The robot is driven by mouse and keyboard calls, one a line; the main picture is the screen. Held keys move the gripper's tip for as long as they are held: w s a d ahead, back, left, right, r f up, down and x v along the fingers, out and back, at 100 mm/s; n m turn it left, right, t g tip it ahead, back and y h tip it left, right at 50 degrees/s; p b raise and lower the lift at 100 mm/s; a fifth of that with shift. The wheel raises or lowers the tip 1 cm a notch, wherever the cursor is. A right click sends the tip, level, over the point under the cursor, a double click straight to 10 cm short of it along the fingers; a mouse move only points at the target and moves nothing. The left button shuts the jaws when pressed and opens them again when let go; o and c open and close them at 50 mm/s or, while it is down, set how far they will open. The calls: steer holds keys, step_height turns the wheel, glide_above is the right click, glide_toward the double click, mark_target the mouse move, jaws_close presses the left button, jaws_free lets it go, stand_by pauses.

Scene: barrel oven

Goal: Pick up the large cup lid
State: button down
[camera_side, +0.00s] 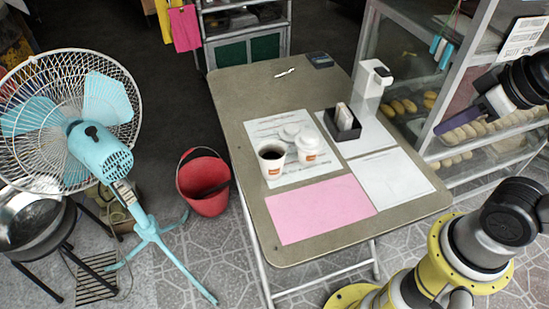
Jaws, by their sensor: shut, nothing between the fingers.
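A white round lid (289,132) lies on the printed sheet on the table, just behind two paper cups. The left cup (272,167) is open and holds a dark drink. The right cup (308,152) has a white top and an orange label, and stands close in front of the loose lid. I cannot tell which lid is the large one. My gripper (440,129) is at the right, in front of the glass cabinet, well away from the cups and lid. It is shut and empty.
The folding table (240,100) also holds a black caddy (342,125), a white dispenser (372,78), a pink sheet (320,208) and a white sheet (392,180). A glass food cabinet (470,100) stands at the right. A fan (100,150) and red bucket (205,185) stand left.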

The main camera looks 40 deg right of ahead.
stand_by(0.4)
jaws_free()
stand_by(0.4)
